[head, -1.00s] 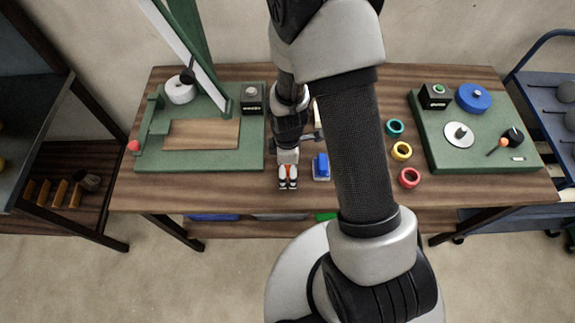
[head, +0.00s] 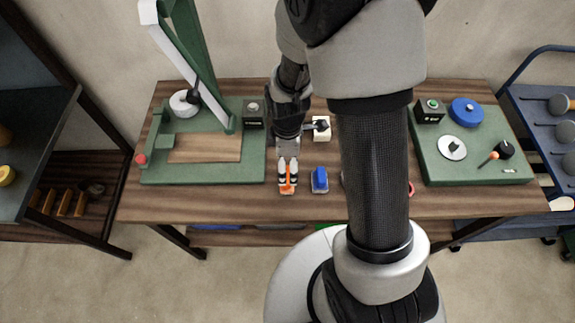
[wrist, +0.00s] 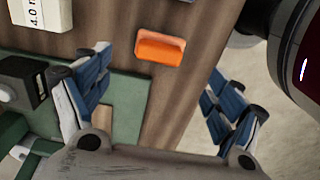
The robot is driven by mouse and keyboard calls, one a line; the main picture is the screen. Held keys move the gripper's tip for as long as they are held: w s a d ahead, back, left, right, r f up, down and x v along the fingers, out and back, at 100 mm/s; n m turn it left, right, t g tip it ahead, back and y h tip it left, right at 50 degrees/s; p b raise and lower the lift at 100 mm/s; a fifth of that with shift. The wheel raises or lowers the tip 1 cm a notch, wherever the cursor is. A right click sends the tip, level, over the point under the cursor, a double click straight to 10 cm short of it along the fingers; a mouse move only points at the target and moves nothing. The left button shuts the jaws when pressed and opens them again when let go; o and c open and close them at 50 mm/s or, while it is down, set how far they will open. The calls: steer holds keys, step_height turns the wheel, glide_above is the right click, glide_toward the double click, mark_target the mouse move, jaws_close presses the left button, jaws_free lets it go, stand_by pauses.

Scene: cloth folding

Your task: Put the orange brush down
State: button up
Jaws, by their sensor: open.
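The orange brush (head: 288,187) lies on the wooden table near its front edge, right of the left green board. It also shows in the wrist view (wrist: 160,48), flat on the wood. My gripper (head: 288,172) is over the brush, its fingers parted with the orange handle showing between them. In the wrist view my gripper (wrist: 157,68) is open, with blue-padded fingers wide apart on either side of the brush and visible gaps. The fingers partly cover the brush in the head view.
A blue brush-like block (head: 320,180) stands close right of the orange brush. A white block (head: 321,129) is behind it. The left green board (head: 205,176) carries a tilted frame. The right green board (head: 430,158) holds a blue disc. The table's front edge is close.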

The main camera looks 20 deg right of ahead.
steer(key=s+r+m+t, duration=0.1)
steer(key=s+r+m, duration=0.25)
steer(key=r, duration=0.75)
steer(key=s+r+m+t, duration=0.25)
steer(key=r+m, duration=0.25)
steer(key=r, duration=0.5)
steer(key=s+r+m, duration=0.6)
steer(key=s, duration=0.3)
steer(key=shift+t, duration=0.45)
steer(key=shift+c, duration=0.3)
